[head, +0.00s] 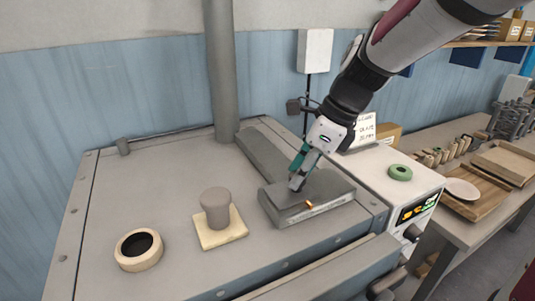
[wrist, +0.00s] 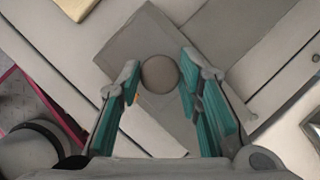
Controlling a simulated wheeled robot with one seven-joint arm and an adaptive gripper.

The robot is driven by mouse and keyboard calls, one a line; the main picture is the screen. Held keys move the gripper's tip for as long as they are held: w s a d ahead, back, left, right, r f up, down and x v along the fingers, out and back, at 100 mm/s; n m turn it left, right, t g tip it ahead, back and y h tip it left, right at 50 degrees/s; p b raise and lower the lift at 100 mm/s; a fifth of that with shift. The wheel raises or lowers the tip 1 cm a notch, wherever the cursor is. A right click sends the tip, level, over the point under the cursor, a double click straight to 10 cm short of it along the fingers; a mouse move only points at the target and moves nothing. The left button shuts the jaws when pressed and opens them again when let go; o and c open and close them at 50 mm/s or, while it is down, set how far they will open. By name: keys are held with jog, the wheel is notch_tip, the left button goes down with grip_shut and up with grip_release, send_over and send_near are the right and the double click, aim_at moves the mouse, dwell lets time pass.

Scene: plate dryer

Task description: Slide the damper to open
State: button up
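The damper is a low grey box (head: 280,211) on the dryer's flat top, with a grey sliding plate and a small orange pointer (head: 309,204) near its front edge. My gripper (head: 296,184) points down at the damper and hides the knob in the head view. In the wrist view the round brown-grey knob (wrist: 159,74) lies between the two teal fingers of my gripper (wrist: 160,64). The fingertips are close to the knob's two sides. I cannot tell whether they press on it. The grey plate (wrist: 150,35) shows beneath the knob.
A grey stopper (head: 215,205) on a pale square base and a tan ring (head: 139,249) stand left of the damper. A vertical pipe (head: 220,70) rises behind. A control box (head: 415,207) is at right, beside a bench with wooden trays (head: 478,198). The dryer's left top is mostly clear.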

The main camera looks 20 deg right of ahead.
grip_shut()
jog(key=d, duration=0.3)
jog(key=w+d+p, duration=0.1)
jog(key=d, duration=0.2)
jog(key=shift+w+d, duration=0.15)
jog(key=o, duration=0.7)
grip_release()
jog(key=shift+d, duration=0.15)
jog(key=shift+r, duration=0.15)
jog(key=v, duration=1.1)
jog(key=shift+d+r, duration=0.15)
jog(key=shift+r, duration=0.15)
